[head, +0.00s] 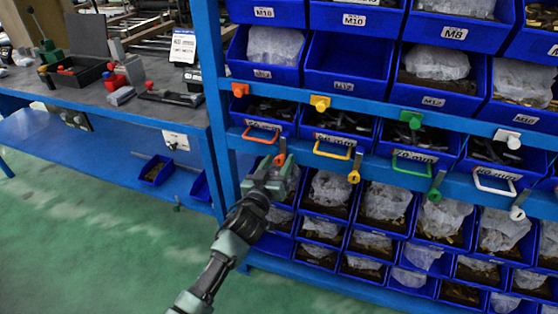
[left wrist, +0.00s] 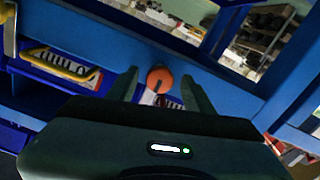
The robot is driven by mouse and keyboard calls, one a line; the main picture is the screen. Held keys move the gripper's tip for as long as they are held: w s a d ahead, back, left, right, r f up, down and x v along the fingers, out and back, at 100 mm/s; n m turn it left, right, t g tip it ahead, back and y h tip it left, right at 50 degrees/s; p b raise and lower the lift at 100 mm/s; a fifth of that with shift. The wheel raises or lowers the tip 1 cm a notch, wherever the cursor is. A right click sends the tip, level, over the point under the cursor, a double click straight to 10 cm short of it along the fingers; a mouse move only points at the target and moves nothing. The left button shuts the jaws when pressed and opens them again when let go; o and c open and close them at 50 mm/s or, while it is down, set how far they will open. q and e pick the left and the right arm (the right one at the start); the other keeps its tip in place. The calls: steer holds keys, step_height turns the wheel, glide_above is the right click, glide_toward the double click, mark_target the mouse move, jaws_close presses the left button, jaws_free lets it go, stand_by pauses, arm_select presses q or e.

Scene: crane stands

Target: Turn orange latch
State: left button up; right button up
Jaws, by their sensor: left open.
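The orange latch (head: 281,150) is a small upright piece on the lower blue rail, beneath the orange bar handle (head: 262,134). My left gripper (head: 275,170) is open just below and in front of it, partly hiding its lower end in the head view. In the left wrist view the latch's round orange end (left wrist: 159,79) shows between the two open fingers of my left gripper (left wrist: 158,88). I cannot tell whether a finger touches it. My right gripper is not in view.
Yellow (head: 354,170), green (head: 434,190) and white (head: 517,208) latches hang along the rail to the right. Blue bins fill the rack above and below. A blue post (head: 213,80) and a workbench (head: 150,110) stand left. Green floor at lower left is clear.

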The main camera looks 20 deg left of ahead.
arm_select(q)
steer(key=shift+w, duration=0.45)
jaws_close()
